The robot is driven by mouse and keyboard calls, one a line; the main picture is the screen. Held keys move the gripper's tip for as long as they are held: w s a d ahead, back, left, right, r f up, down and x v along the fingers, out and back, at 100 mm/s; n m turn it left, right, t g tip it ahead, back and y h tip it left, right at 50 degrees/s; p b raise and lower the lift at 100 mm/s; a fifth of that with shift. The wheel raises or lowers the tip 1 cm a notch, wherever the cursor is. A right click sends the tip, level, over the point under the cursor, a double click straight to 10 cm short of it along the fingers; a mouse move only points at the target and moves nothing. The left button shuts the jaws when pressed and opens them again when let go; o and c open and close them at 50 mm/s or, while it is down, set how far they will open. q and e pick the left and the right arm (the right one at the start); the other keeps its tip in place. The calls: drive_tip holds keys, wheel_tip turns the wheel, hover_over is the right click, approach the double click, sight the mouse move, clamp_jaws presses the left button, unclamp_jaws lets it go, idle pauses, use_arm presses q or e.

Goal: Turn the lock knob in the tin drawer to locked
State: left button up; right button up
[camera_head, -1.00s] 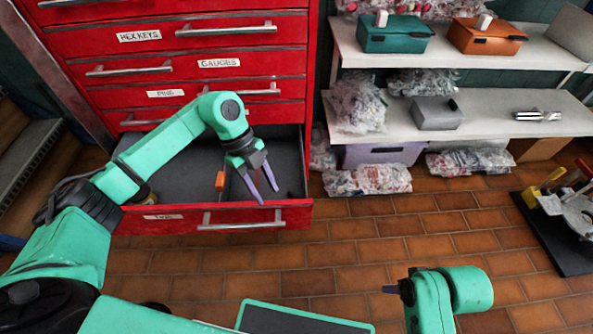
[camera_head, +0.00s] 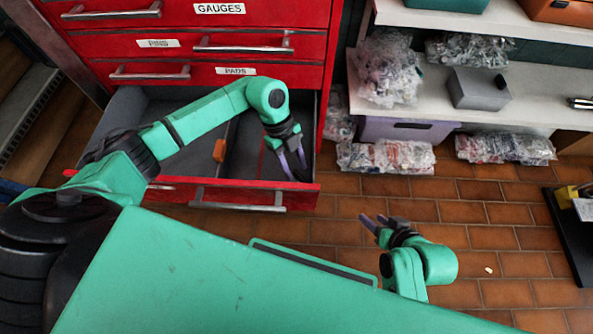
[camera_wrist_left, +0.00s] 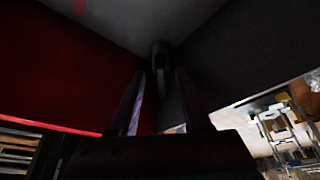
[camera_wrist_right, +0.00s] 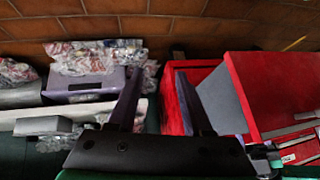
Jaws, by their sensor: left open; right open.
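The red bottom drawer (camera_head: 170,190) is pulled open, with a grey inside; its label is hidden by my arm. My left gripper (camera_head: 294,172) is open, pointing down at the drawer's front right corner. In the left wrist view, a small dark, rounded part (camera_wrist_left: 160,58), seemingly the lock knob, sits at the inner corner, beyond and between the open fingers. I cannot tell its setting or whether the fingers touch it. In the head view the gripper hides that spot. My right gripper (camera_head: 373,222) is open and empty above the floor, right of the drawer.
An orange item (camera_head: 220,151) is in the drawer beside a divider. Closed red drawers (camera_head: 200,70) rise above it. Shelves with a grey box (camera_head: 479,89), a purple bin (camera_head: 408,130) and bagged parts (camera_head: 386,157) stand right. The tiled floor between is clear.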

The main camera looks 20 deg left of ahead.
use_arm(q)
drive_tip(key=shift+x, duration=0.9)
clamp_jaws()
use_arm(e)
drive_tip(key=shift+w+a+f+t, duration=0.25)
drive_tip(key=shift+a+f+t, duration=0.05)
drive_tip(key=shift+a, duration=0.25)
